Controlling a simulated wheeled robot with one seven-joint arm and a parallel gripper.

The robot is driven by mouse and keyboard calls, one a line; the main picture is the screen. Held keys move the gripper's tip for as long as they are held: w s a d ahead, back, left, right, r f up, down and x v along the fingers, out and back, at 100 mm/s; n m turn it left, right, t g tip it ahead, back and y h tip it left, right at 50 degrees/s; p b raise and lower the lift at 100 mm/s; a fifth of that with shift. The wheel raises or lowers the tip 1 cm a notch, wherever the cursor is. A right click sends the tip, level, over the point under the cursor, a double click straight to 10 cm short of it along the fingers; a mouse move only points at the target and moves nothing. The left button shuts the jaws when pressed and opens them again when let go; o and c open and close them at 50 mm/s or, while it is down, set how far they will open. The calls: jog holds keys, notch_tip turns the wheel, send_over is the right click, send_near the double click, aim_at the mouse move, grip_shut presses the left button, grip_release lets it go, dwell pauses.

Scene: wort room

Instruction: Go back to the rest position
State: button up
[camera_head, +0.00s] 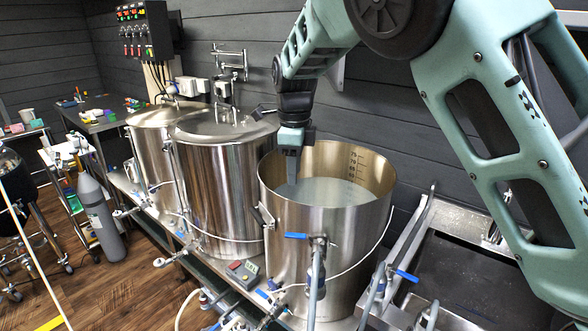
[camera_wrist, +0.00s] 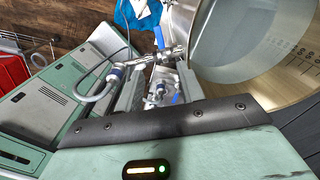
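I cannot tell there whether the tips touch the liquid. In the wrist view two grey fingers stand apart with a gap between them (camera_wrist: 160,90), and I see nothing held. Through the gap show a valve and fittings (camera_wrist: 158,62). The kettle's inner wall with volume marks (camera_wrist: 275,60) shows at the right of the wrist view.
Two lidded steel kettles (camera_head: 220,185) (camera_head: 152,150) stand to the left on the same bench. Blue-handled valves (camera_head: 318,240), a hose and a small control box (camera_head: 243,272) line the front. A sink (camera_head: 465,275) lies right. A control panel (camera_head: 142,30) hangs on the wall.

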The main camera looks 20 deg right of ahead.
jog(key=s+a+f+n+b, duration=0.1)
jog(key=s+f+n+b, duration=0.1)
jog(key=s+n, duration=1.3)
jog(key=s+a+f+n+b, duration=0.1)
jog(key=s+f+n+b, duration=0.2)
jog(key=s+n, duration=1.2)
jog(key=s+f, duration=0.2)
jog(key=s, duration=0.4)
jog(key=shift+a+f+n+y, duration=0.15)
jog(key=shift+a+n+y, duration=0.15)
jog(key=shift+a+n, duration=0.1)
